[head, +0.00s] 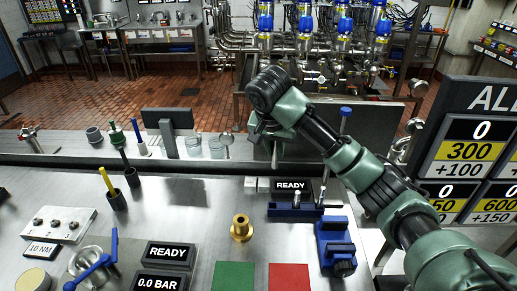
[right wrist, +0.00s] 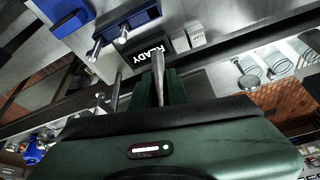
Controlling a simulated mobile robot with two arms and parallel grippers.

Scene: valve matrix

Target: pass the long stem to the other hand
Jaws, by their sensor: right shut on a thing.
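My right gripper (head: 274,148) hangs below the bent end of my right arm, over the back part of the bench, and is small and partly covered in the head view. In the right wrist view my right gripper (right wrist: 160,88) is shut on a slim bare-metal stem (right wrist: 158,68) that sticks out past the fingertips. I take this as the long stem; its full length is hidden. A blue holder (head: 290,211) with upright metal pins stands to the right of the gripper, and the blue holder (right wrist: 130,22) also shows in the right wrist view. My left gripper is not in view.
A brass fitting (head: 241,228) stands mid-bench, with a blue vise (head: 337,247) to its right. Green (head: 233,276) and red (head: 288,277) pads lie in front. A READY sign (head: 290,185) is at the back. A blue-handled valve (head: 92,268) stands at left.

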